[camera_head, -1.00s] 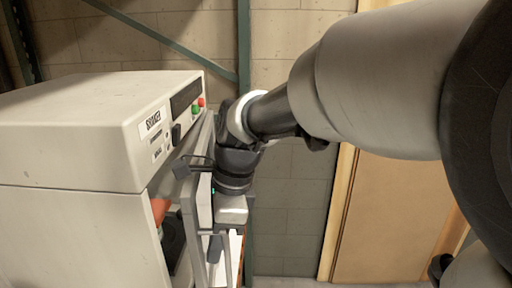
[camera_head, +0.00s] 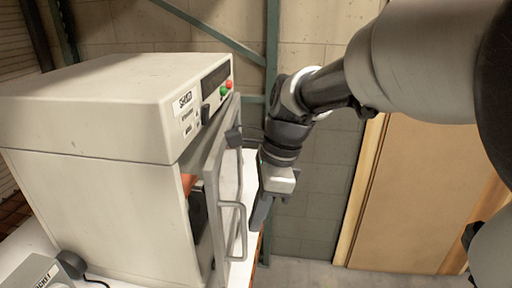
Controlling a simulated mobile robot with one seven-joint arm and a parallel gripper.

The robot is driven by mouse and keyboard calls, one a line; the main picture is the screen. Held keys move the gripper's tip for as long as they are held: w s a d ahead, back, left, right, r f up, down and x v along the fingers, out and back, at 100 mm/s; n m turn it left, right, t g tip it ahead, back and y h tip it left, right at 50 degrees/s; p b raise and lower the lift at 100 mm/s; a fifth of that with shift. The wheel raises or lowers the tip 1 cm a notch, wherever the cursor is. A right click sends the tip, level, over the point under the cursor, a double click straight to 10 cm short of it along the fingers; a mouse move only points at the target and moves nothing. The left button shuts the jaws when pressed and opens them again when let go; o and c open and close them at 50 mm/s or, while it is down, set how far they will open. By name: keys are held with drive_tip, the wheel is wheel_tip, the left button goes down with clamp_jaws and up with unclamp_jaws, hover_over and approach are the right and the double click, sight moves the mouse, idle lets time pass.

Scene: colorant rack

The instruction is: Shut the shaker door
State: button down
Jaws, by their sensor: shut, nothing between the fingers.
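The shaker (camera_head: 95,115) is a large cream box at the left, with a label, a dark display and green and red buttons on its front. Its grey-framed door (camera_head: 219,185) is partly open. A gap shows between the door's edge and the body, with something orange and dark inside. The door's handle (camera_head: 243,232) is a grey bar on the outer face. My gripper (camera_head: 259,226) points down just to the right of the door and handle, shut and empty. I cannot tell whether it touches the door.
A white tabletop (camera_head: 35,250) carries the shaker. A small grey labelled device (camera_head: 40,272) with a dark cable stands at the lower left. Behind are a block wall and a green metal rack post (camera_head: 271,60). A tan door panel (camera_head: 415,200) stands at the right, with free floor in front of it.

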drive_tip(key=v, duration=0.8)
drive_tip(key=s+d+f+y+b, duration=0.15)
drive_tip(key=d+f+b, duration=0.4)
drive_tip(key=b, duration=0.75)
drive_tip(key=a+f+b, duration=0.3)
drive_tip(key=a+f, duration=0.4)
drive_tip(key=f, duration=0.1)
drive_tip(key=shift+s+n, duration=0.4)
drive_tip(key=shift+s, duration=0.05)
drive_tip(key=shift+d, duration=0.1)
